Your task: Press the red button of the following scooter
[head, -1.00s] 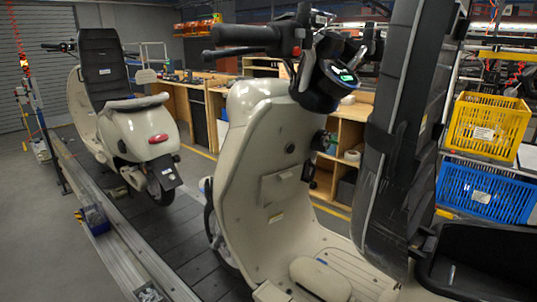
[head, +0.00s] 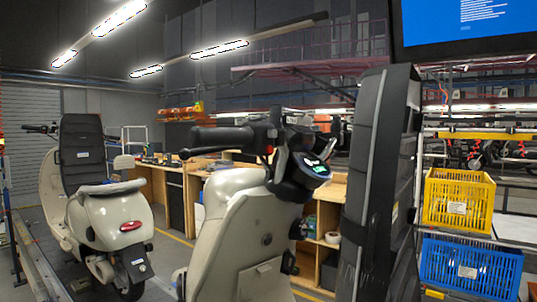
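A cream scooter (head: 232,232) stands close in front of me in the head view. Its black handlebar grip (head: 215,140) points left, and a lit green display (head: 316,166) sits on the dash. A small red spot (head: 269,149) shows on the switch housing at the grip's inner end; it is too small to tell its exact shape. The scooter's black seat (head: 380,185) stands upright at the right and hides part of the background. Another cream scooter (head: 108,222) stands farther off at the left. Neither of my grippers is in view.
A yellow crate (head: 457,200) sits above a blue crate (head: 470,268) on a rack at the right. Wooden workbenches (head: 170,188) stand behind the scooters. A blue screen (head: 460,18) hangs at the upper right. A conveyor rail (head: 40,268) runs at the lower left.

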